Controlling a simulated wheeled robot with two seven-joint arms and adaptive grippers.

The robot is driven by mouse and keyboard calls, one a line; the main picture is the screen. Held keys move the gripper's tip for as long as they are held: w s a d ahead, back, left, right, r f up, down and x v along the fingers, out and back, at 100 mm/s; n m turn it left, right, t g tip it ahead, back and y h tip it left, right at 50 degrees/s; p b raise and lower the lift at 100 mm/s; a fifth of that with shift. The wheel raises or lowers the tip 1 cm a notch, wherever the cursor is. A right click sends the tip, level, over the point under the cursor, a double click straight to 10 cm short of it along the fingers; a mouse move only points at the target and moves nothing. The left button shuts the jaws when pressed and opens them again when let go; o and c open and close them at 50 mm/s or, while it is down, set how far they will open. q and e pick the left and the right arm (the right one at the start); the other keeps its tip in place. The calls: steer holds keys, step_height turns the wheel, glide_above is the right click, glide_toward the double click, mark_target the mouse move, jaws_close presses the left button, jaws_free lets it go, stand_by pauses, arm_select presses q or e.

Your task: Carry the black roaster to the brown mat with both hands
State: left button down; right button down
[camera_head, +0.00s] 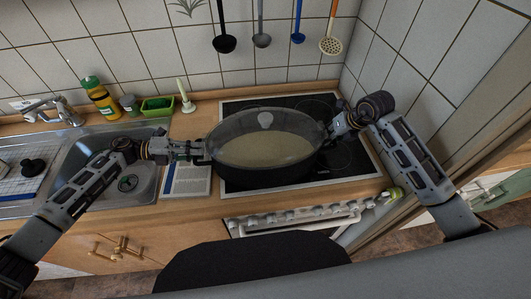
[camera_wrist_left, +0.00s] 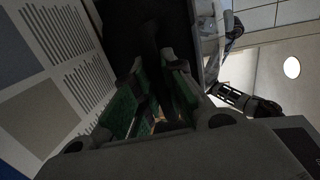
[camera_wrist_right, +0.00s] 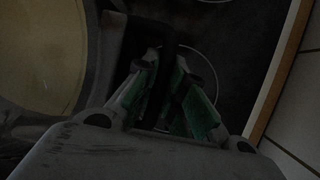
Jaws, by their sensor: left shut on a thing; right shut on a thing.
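Pale contents show through the lid. My left gripper (camera_head: 204,154) is shut on its left handle; the dark handle runs between the green pads in the left wrist view (camera_wrist_left: 155,85). My right gripper (camera_head: 331,134) is shut on the right handle, also in the right wrist view (camera_wrist_right: 168,88). I cannot tell whether the roaster touches the hob. I cannot make out a plain brown mat.
A patterned flat sheet (camera_head: 187,184) lies left of the hob (camera_head: 345,160), with tan and blue patches in the left wrist view (camera_wrist_left: 60,50). A sink (camera_head: 90,170) is further left. Bottles (camera_head: 101,101) stand behind it. A wall (camera_head: 445,60) closes the right side.

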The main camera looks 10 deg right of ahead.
arm_select(q)
steer(key=shift+w+r, duration=0.15)
steer(key=shift+r, duration=0.05)
arm_select(e)
steer(key=shift+w+r, duration=0.2)
arm_select(q)
steer(key=shift+r+p, duration=0.2)
steer(key=shift+p, duration=0.1)
arm_select(e)
steer(key=shift+r, duration=0.25)
